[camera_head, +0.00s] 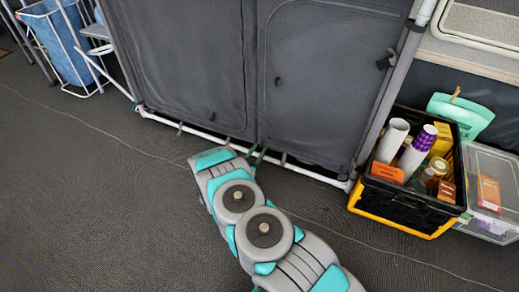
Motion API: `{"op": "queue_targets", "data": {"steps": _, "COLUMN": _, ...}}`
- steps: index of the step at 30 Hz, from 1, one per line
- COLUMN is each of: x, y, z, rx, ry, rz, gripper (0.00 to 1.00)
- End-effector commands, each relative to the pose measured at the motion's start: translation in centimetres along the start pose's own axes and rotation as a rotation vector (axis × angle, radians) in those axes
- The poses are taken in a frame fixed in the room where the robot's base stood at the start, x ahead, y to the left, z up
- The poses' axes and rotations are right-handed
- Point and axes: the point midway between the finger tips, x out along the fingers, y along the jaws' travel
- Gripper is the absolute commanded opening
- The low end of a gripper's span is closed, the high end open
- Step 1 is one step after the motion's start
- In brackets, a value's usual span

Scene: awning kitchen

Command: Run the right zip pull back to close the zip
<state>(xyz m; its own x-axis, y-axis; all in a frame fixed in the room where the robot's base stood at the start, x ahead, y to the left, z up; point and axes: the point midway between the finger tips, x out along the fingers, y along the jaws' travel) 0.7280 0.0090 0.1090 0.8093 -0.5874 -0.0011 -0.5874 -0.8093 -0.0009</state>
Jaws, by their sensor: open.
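A dark grey fabric cabinet (325,70) on a white tube frame has two front panels side by side. On the right panel, a curved zip line runs up the left side and over the top. A small dark tab (278,82), which looks like the right zip pull, hangs near that line. A similar dark tab (212,116) is on the left panel. I cannot tell how far the right zip is open. My gripper (256,158) is low in front of the cabinet's bottom middle, below and apart from the right tab. It is open; its fingers are small and partly hidden by my arm.
A black and yellow crate (396,213) with rolls and packets stands right of the cabinet, beside a clear box (492,217). A blue bag (65,45) in a white rack is at left. A thin line crosses the grey floor (90,210), which is otherwise clear.

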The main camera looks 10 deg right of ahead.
Motion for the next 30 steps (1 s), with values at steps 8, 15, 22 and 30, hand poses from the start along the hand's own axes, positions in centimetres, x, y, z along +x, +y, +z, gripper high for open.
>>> {"op": "queue_targets", "data": {"steps": 8, "x": -4.7, "y": -0.1, "z": 0.0, "rx": -0.004, "ry": -0.002, "rz": -0.003, "gripper": 0.44}}
{"op": "queue_targets", "data": {"steps": 15, "x": -6.6, "y": 0.0, "z": 0.0, "rx": -0.002, "ry": 0.0, "rz": 0.0, "gripper": 0.44}}
{"op": "queue_targets", "data": {"steps": 22, "x": -6.7, "y": 0.1, "z": 0.0, "rx": -0.002, "ry": 0.0, "rz": 0.001, "gripper": 0.44}}
{"op": "queue_targets", "data": {"steps": 30, "x": -6.6, "y": -0.2, "z": 0.0, "rx": 0.001, "ry": 0.003, "rz": 0.0, "gripper": 0.44}}
